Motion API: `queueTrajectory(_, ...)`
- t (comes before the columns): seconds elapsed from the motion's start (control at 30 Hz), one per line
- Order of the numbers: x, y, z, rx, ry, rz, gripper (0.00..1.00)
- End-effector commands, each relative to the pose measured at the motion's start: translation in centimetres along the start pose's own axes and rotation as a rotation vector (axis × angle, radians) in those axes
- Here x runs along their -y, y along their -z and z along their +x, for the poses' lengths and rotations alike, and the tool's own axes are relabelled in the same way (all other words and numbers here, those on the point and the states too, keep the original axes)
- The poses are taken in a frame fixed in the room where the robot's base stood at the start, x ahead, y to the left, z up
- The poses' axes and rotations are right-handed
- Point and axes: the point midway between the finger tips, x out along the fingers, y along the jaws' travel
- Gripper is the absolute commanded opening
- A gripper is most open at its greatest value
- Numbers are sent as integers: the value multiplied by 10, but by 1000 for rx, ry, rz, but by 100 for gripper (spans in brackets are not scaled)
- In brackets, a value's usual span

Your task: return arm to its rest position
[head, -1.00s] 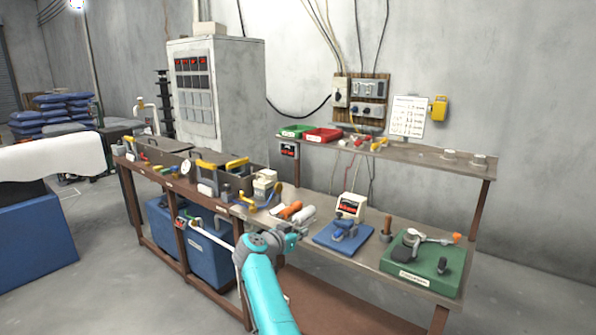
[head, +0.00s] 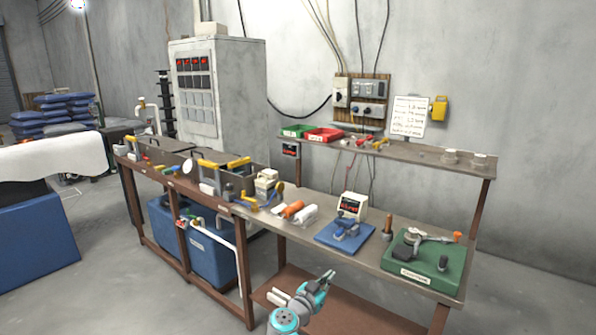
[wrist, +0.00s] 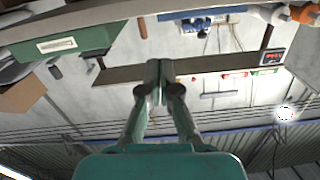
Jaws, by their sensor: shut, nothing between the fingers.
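My gripper (head: 326,279) shows in the head view at the lower middle, in front of the workbench and below the level of its top. It is teal and grey. In the wrist view my gripper (wrist: 165,68) has its two fingers together, with nothing between them. The wrist view is upside down, with the bench, wall and ceiling spread behind the fingers. My lower arm links are mostly out of the head view.
The workbench (head: 365,256) holds a green base (head: 450,275) with a crank, a blue mat (head: 330,240), a small meter (head: 352,206) and orange and white rolls (head: 292,209). A lower shelf (head: 355,318) lies close to my gripper. Blue bins (head: 210,258) stand under the left part.

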Motion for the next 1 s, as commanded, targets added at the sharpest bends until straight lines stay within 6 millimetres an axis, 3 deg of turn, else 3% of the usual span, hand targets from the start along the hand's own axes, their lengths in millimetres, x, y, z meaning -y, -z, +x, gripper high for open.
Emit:
queueTrajectory(0.03, -19, -15, -6, -21, 7, -1, 0)
queueTrajectory(0.2, -72, -47, -27, -97, 48, 13, 0)
queueTrajectory(0.5, -163, -88, -84, -192, 151, 18, 0)
queueTrajectory(0.73, -229, -108, -140, -225, 243, 9, 0)
queueTrajectory(1.0, -299, -116, -215, -220, 356, -13, 0)
